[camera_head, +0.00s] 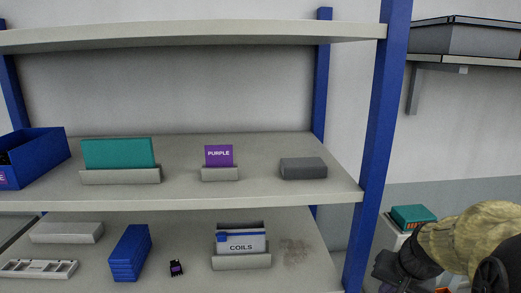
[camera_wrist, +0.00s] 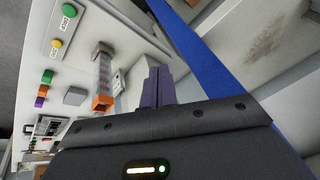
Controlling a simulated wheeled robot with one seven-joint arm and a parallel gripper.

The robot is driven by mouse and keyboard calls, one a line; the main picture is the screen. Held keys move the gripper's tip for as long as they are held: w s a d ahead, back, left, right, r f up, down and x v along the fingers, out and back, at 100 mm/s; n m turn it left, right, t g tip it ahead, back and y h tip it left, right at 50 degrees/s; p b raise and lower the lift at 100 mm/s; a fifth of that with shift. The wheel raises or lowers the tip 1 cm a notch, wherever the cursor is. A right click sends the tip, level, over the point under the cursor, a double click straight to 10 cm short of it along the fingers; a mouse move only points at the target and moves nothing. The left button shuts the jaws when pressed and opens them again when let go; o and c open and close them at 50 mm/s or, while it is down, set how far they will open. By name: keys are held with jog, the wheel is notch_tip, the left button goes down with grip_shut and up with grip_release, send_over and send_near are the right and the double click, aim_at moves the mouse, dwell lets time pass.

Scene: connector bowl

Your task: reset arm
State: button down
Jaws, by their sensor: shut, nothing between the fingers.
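My gripper (camera_wrist: 158,86) shows in the wrist view, with its two dark purple fingers pressed together and nothing between them. Its black housing fills the bottom of that view. In the head view my arm is at the lower right, to the right of the blue shelf post (camera_head: 378,130) and apart from the shelves. The fingertips cannot be made out clearly there.
The shelf unit's middle board (camera_head: 255,190) bears a blue bin (camera_head: 42,158), a teal card (camera_head: 118,153), a purple card (camera_head: 219,156) and a grey block (camera_head: 303,168). Below are a COILS holder (camera_head: 241,262) and blue block (camera_head: 130,252). A teal box (camera_head: 413,215) stands near my arm.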

jog(key=s+a+f+n+g, duration=0.1)
jog(key=s+a+f+n, duration=0.2)
jog(key=a, duration=0.4)
jog(key=s+a+f+n, duration=0.3)
jog(key=s+a+f, duration=0.1)
jog(key=a, duration=0.3)
jog(key=shift+a+f+g, duration=0.15)
jog(key=shift+f+g, duration=0.25)
jog(key=shift+f, duration=0.4)
